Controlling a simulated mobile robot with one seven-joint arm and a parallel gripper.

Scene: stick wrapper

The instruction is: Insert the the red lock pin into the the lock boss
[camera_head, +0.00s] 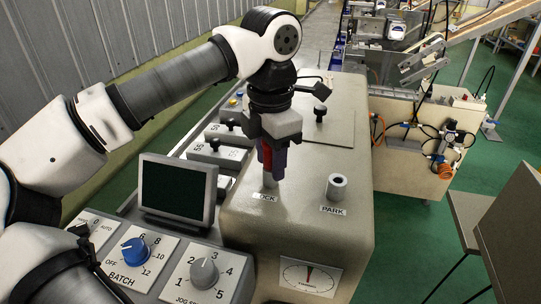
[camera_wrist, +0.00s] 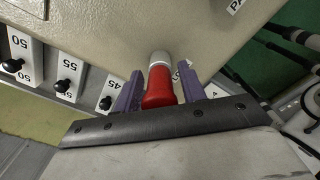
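My gripper (camera_head: 271,168) points down over the lock boss (camera_head: 270,183), a short grey post by the LOCK label on the beige housing. The red lock pin (camera_head: 266,155) is between its purple fingers. In the wrist view the fingers sit against both sides of the red pin (camera_wrist: 160,88), so the gripper looks shut on it. The pin's far end lines up with the grey round post (camera_wrist: 160,57) there. The fingers hide the join in the head view, so I cannot tell whether the pin's tip is inside the boss or just above it.
A hollow grey PARK boss (camera_head: 337,187) stands to the right on the same housing (camera_head: 300,225). A dark screen (camera_head: 177,189) and a panel with a blue knob (camera_head: 136,250) and a grey knob (camera_head: 204,272) lie to the left. Numbered black-knobbed units (camera_head: 215,150) stand behind.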

